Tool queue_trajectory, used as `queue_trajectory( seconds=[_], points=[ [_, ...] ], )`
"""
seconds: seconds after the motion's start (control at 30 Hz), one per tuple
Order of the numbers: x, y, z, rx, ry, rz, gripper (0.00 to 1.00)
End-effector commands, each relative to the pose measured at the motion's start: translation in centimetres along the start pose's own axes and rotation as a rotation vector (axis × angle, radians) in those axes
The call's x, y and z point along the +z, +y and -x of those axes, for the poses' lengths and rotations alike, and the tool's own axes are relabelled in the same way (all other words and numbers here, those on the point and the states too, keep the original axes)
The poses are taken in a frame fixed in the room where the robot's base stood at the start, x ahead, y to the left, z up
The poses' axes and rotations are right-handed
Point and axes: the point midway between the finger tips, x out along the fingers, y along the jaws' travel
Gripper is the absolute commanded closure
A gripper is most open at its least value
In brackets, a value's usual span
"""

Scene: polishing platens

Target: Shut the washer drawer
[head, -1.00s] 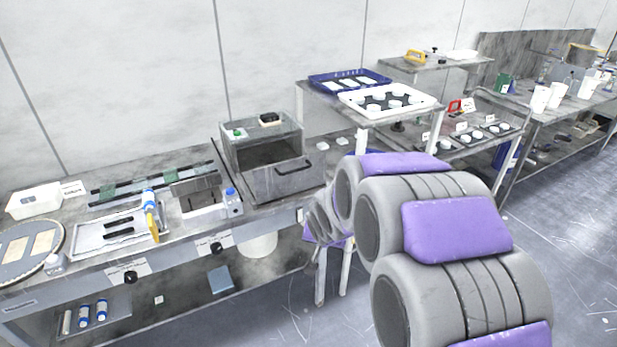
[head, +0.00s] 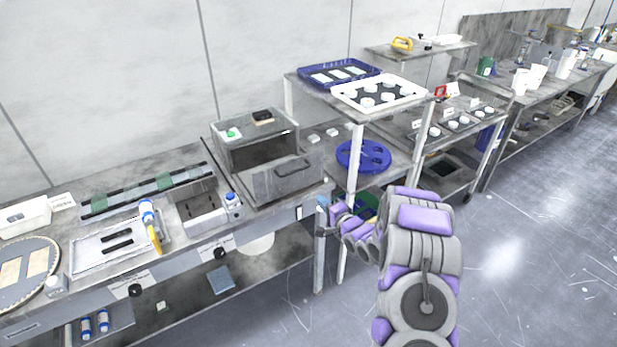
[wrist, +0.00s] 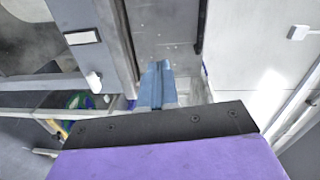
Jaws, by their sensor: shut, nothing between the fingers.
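The washer is a grey metal box (head: 232,160) on the bench, with a green button and a dark item on top. Its drawer (head: 285,180) stands pulled out toward the front, with a dark bar handle (head: 293,166) on its front face. The inside behind the drawer front looks dark. My gripper (head: 323,204) is beside the bench's right front corner, to the right of and below the drawer, apart from it. In the wrist view its blue fingers (wrist: 157,86) are together with nothing between them. I cannot clearly make out the drawer in the wrist view.
A rack with a blue tray (head: 338,72) and a white tray (head: 379,106) stands right of the washer. A blue disc (head: 363,155) lies on its lower shelf. A bottle (head: 233,203) stands left of the drawer. The floor at right is clear.

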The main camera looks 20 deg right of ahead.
Motion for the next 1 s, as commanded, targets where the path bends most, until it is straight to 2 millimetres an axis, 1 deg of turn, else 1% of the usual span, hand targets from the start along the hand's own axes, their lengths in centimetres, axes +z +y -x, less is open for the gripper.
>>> queue_trajectory(
  seconds=[0.1,0.2,0.27,0.37,0.8,1.0],
  points=[
    [0.1,0.5,0.3,-0.054,-0.013,-0.067,1.00],
    [0.2,0.5,0.3,-0.081,-0.019,-0.092,1.00],
    [0.2,0.5,0.1,-0.087,-0.021,-0.097,1.00],
    [0.3,0.4,-0.9,-0.089,-0.023,-0.094,1.00],
    [0.4,-0.1,-8.3,-0.087,-0.022,-0.091,1.00],
    [0.5,-0.5,-11.2,-0.088,-0.021,-0.090,1.00]
  ],
)
